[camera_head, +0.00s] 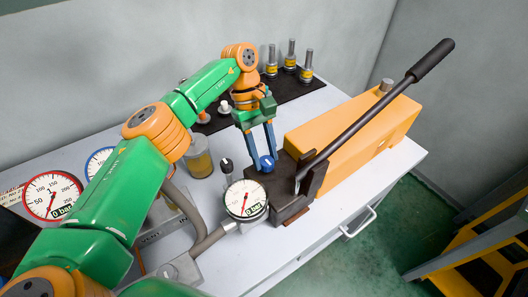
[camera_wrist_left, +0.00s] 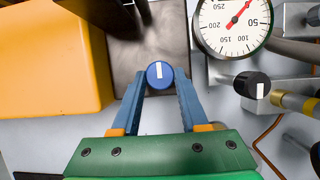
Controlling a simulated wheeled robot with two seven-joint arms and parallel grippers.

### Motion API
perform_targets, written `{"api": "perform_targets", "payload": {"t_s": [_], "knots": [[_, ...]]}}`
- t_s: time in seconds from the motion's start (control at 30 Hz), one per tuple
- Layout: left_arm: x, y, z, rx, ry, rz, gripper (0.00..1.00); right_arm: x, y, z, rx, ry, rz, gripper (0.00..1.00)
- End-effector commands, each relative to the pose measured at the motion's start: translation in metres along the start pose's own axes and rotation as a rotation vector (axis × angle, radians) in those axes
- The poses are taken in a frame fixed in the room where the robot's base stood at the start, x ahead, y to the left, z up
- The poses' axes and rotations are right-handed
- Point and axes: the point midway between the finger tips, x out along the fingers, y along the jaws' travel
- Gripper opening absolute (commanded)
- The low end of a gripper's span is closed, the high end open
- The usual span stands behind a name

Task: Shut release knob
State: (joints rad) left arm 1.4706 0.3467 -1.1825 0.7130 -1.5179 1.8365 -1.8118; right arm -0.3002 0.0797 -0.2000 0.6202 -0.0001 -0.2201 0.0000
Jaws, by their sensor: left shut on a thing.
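The release knob (camera_head: 266,163) is a round blue knob with a white line, on top of the dark pump block (camera_head: 287,199). My left gripper (camera_head: 262,158) reaches down to it from above, with its blue fingers on either side. In the left wrist view the knob (camera_wrist_left: 160,75) sits between the two fingertips (camera_wrist_left: 160,82), and the gripper is shut on it. The white line on the knob stands about upright in that view. My right gripper does not show in either view.
An orange pump tank (camera_head: 350,135) with a long black-gripped lever (camera_head: 375,117) stands to the right. A pressure gauge (camera_head: 246,199) and a black knob (camera_head: 226,165) are close by on the left. Several metal fittings (camera_head: 290,55) stand on a black mat behind.

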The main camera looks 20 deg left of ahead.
Motion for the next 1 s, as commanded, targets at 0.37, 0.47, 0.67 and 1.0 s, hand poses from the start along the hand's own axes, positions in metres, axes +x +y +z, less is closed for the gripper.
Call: {"api": "perform_targets", "payload": {"t_s": [0.37, 0.47, 0.67, 1.0], "knots": [[0.001, 0.000, 0.000, 0.000, 0.000, -0.001, 0.74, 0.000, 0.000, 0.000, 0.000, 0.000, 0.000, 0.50], [0.000, 0.000, 0.000, 0.000, 0.000, -0.001, 0.74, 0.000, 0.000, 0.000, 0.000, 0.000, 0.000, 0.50], [-0.020, 0.001, 0.008, 0.002, 0.003, 0.003, 0.74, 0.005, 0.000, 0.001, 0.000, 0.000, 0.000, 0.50], [-0.065, -0.035, 0.078, 0.008, 0.007, 0.001, 0.74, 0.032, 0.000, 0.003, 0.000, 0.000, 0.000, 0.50]]}}
